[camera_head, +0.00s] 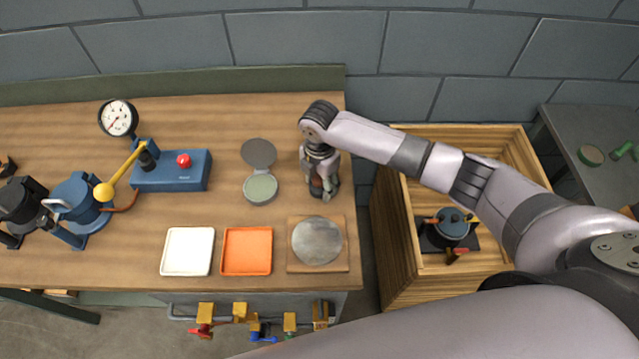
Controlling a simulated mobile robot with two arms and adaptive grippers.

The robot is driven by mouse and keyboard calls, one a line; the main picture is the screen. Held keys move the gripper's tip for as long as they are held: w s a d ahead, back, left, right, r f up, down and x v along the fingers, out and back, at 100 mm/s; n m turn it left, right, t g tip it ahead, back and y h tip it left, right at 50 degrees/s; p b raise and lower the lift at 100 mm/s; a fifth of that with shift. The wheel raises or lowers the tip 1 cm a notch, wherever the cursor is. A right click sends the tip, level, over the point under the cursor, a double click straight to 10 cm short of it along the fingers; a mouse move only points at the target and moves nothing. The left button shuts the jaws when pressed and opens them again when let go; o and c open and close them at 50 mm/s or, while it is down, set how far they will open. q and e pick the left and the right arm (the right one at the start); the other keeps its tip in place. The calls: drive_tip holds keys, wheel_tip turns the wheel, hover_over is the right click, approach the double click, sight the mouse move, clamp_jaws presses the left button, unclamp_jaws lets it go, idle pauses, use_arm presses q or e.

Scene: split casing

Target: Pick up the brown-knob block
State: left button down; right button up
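My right gripper (320,185) points down at the right end of the wooden table, beyond the grey round plate. A small reddish-brown shape shows between its fingers. It may be the brown knob, but the fingers hide most of it, and I cannot tell whether they grip it. No brown-knob block shows clearly elsewhere on the table. A block with a brownish part (320,314) is at the right end of the row along the table's front edge; its knob is too small to make out. My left gripper is not in view.
Near the gripper are an open round casing (260,188), a grey disc on a wooden square (317,243), an orange tray (247,252) and a white tray (187,252). A blue box with a red button (172,178) stands left. A wooden crate (398,285) stands right.

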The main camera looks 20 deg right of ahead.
sight(320, 178)
drive_tip(key=c, duration=1)
drive_tip(key=shift+r, duration=0.1)
drive_tip(key=shift+r+b, duration=1.7)
drive_tip(key=shift+r, duration=8.25)
